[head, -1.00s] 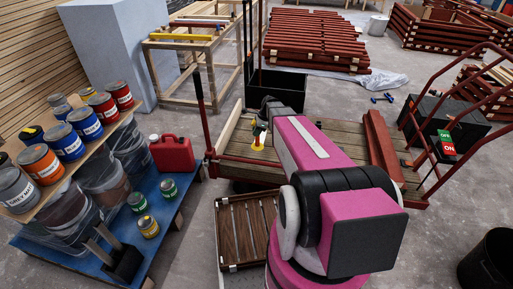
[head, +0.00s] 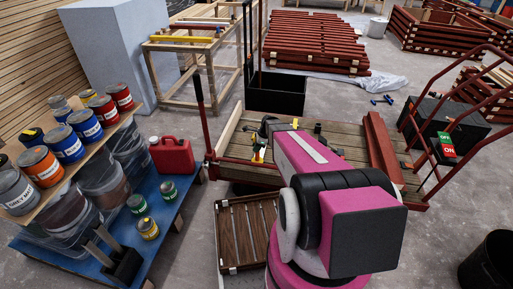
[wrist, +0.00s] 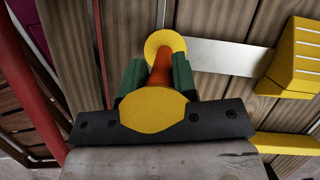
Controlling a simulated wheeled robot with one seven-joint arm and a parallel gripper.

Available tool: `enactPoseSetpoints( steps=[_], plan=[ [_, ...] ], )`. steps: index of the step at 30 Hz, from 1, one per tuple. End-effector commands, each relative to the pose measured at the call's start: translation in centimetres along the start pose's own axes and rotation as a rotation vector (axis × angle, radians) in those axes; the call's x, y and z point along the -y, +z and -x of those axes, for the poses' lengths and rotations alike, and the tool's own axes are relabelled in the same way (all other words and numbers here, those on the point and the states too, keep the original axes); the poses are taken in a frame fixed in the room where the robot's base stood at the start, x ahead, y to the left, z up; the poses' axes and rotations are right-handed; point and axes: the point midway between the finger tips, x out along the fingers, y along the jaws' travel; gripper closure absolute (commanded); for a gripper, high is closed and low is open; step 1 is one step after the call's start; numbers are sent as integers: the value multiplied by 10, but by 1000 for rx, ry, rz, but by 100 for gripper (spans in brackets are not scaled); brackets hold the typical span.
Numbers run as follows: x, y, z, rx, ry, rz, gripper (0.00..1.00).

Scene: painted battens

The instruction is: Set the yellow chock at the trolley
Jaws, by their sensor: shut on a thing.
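My gripper (wrist: 158,82) has its green fingers shut on an orange post with a yellow knob on top. The post rises from a yellow disc at one end of a flat grey strip. The strip leads right to a ridged yellow block, the yellow chock (wrist: 293,58). A further yellow piece shows below it. In the head view the yellow parts (head: 257,157) are small beneath my gripper (head: 266,132), over the left part of the trolley's plank deck (head: 235,173). My pink arm hides part of the deck. I cannot tell whether the chock touches the planks.
A red upright (head: 204,115) stands at the trolley's left, and red rails (head: 462,105) at its right. A red beam (head: 384,150) lies on the deck. A black bin (head: 276,92) stands behind. A slatted wooden tray (head: 246,232) lies in front. Paint tins and a red can (head: 171,155) are left.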

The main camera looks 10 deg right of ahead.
Motion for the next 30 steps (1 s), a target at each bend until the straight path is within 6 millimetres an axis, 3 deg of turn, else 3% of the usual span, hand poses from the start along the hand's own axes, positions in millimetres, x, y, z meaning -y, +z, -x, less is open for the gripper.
enactPoseSetpoints(
  steps=[6, 7, 9, 20, 23, 30],
  plan=[
    [0, -1, -2, 0, -1, 1, 100],
    [0, -1, -3, 0, 1, 0, 67],
    [0, -1, -2, 0, 1, 0, 48],
    [0, 0, 2, 0, 0, 0, 48],
    [-1, 0, 13, 0, 0, -1, 48],
    [-2, 0, 59, 1, -1, 0, 48]
  ],
)
